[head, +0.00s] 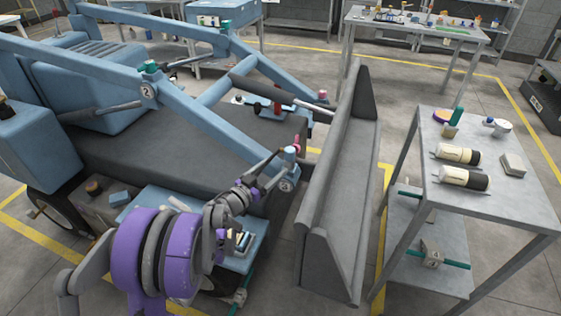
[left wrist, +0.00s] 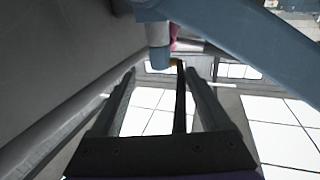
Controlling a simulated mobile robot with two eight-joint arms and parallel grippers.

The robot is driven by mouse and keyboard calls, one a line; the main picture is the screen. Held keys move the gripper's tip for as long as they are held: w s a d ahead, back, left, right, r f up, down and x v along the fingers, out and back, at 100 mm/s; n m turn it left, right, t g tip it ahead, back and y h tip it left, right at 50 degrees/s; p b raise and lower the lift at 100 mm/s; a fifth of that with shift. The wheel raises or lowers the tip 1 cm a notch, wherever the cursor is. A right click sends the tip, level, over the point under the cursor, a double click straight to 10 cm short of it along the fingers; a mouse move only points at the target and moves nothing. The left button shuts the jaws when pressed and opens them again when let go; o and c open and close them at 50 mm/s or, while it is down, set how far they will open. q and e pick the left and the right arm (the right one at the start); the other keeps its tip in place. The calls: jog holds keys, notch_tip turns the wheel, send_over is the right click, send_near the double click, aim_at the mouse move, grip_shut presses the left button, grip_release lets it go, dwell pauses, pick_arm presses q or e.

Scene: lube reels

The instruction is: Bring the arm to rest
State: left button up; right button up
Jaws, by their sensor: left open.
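My left arm (head: 160,252), purple and grey, reaches in from the lower left. Its left gripper (head: 272,166) is raised beside the blue loader arm's front pivot (head: 290,155). The gripper also shows in the left wrist view (left wrist: 160,76), with its fingers apart and nothing clearly held between them. Just beyond the fingertips there is a blue cylinder end (left wrist: 158,48) with a pink-red part (left wrist: 185,43) beside it. Whether the fingers touch the pivot I cannot tell. My right gripper is out of view.
The blue loader machine (head: 190,125) fills the left, with its grey bucket (head: 337,190) close to the right of my gripper. A blue-topped cart (head: 258,243) stands below my arm. A metal table (head: 505,205) with cream-and-black cylinders stands at right. Open floor shows behind.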

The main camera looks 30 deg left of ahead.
pick_arm(q)
jog(key=shift+s, duration=0.6)
jog(key=shift+r, duration=0.1)
